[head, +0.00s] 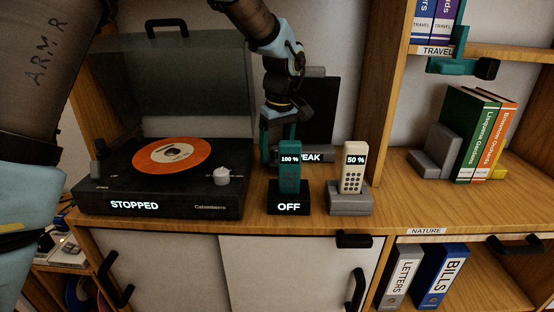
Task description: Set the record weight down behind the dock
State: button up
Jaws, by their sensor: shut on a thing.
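My gripper (280,128) points down behind a black dock (288,207) marked OFF. A teal handset (289,180) reading 100 % stands upright in that dock and covers my fingertips. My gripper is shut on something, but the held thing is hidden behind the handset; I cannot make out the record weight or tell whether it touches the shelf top. A second, grey dock (349,206) stands to the right, holding a cream handset (354,170) reading 50 %.
A turntable (160,203) marked STOPPED, lid raised, carries an orange record (172,154) and stands close left of the docks. A dark panel (322,105) stands behind my gripper. A wooden upright and books (475,135) are farther right. Bare shelf top lies right of the docks.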

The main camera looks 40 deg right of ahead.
aim_at(277, 148)
jog(key=shift+f, duration=1.3)
jog(key=shift+f, duration=0.15)
jog(key=o, duration=1.5)
jog(key=shift+c, duration=0.2)
jog(key=r, duration=0.6)
jog(key=shift+s+r, duration=0.35)
jog(key=shift+s, duration=0.05)
jog(key=shift+r, duration=0.5)
jog(key=shift+a, duration=0.1)
